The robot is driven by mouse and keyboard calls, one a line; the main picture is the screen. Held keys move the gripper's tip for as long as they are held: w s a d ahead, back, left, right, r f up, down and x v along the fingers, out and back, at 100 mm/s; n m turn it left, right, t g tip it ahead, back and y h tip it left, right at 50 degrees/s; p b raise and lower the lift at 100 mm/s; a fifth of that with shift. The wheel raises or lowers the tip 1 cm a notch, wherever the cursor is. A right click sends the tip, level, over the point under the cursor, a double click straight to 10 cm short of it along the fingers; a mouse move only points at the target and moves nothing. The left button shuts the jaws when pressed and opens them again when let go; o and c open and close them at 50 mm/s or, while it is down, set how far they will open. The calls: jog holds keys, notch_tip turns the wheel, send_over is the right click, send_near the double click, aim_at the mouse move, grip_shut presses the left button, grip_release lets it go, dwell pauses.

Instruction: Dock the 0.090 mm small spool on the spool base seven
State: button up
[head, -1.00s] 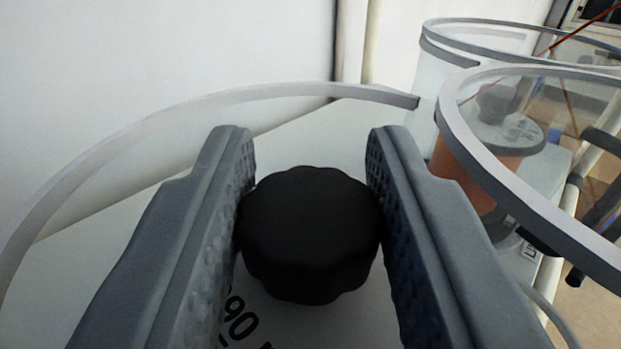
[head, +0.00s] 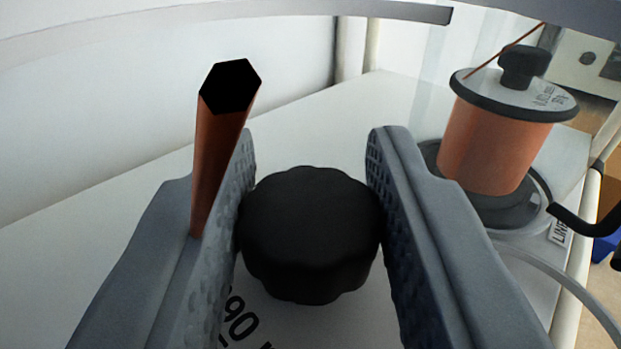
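My gripper (head: 310,190) has its two grey padded fingers on either side of the black scalloped knob (head: 310,235) of the small spool and is shut on it. Below the knob, the spool's white top face (head: 345,325) shows, with part of a printed label reading "90 m". The rest of the spool is hidden below the picture. I cannot tell whether this post belongs to spool base seven; no base number is readable.
A copper-coloured spool (head: 492,145) with a black knob stands on a round base at the right, a wire running up from it. A curved clear guard rim (head: 290,12) crosses the top. A white surface (head: 330,125) lies clear ahead, between the post and that spool.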

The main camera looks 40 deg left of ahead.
jog(key=o, duration=0.4)
jog(key=shift+o, duration=0.2)
jog(key=shift+s+d+r, duration=0.1)
jog(key=shift+r, duration=0.05)
jog(key=v, duration=1.1)
jog(key=shift+s+d, duration=0.2)
jog(key=shift+s, duration=0.1)
